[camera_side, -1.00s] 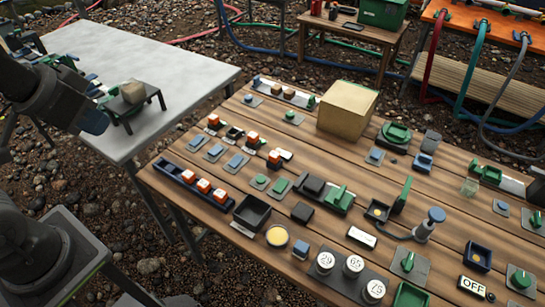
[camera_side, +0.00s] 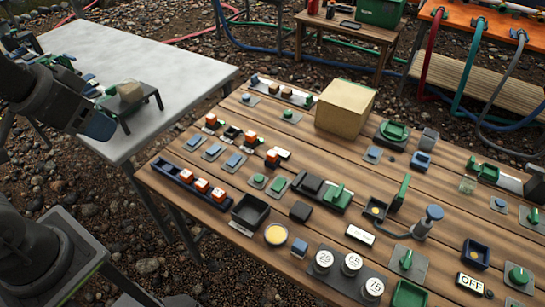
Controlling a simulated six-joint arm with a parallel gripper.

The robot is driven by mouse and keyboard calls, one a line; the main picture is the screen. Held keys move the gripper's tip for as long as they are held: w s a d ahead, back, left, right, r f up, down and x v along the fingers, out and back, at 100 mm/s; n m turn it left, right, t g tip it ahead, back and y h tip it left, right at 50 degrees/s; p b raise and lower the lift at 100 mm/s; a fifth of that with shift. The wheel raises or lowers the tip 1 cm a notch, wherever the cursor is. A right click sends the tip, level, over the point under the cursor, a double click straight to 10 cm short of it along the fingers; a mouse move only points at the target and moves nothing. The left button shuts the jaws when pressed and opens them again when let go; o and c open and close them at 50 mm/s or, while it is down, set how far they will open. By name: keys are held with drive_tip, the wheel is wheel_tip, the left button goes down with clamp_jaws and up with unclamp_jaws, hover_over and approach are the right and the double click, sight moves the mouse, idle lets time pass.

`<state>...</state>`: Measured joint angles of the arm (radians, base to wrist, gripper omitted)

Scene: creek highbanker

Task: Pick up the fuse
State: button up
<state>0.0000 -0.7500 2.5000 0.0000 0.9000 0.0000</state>
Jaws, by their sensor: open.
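Several orange-and-white blocks that look like fuses stand on the wooden table; I cannot tell which one is meant. Three of them sit in a row in a long dark blue rack (camera_side: 165,166) at the table's left front: a left block (camera_side: 186,175), a middle block (camera_side: 201,184) and a right block (camera_side: 218,194). Three more stand behind: one (camera_side: 211,119), another (camera_side: 250,136) and another (camera_side: 272,155).
The wooden table (camera_side: 290,226) is crowded with switches, knobs and small trays. A large tan box (camera_side: 345,107) stands at its back. A gap separates the tables.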

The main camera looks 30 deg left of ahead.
drive_tip(key=shift+o, duration=0.3)
drive_tip(key=g, duration=0.4)
hover_over(272, 153)
drive_tip(key=f, duration=2.9)
drive_tip(key=shift+s+a+f, duration=0.1)
drive_tip(key=shift+s+f, duration=0.05)
drive_tip(key=shift+s, duration=0.1)
drive_tip(key=shift+w+f, duration=0.2)
drive_tip(key=shift+f, duration=1.3)
drive_tip(key=shift+w+f, duration=0.15)
drive_tip(key=shift+f, duration=1.3)
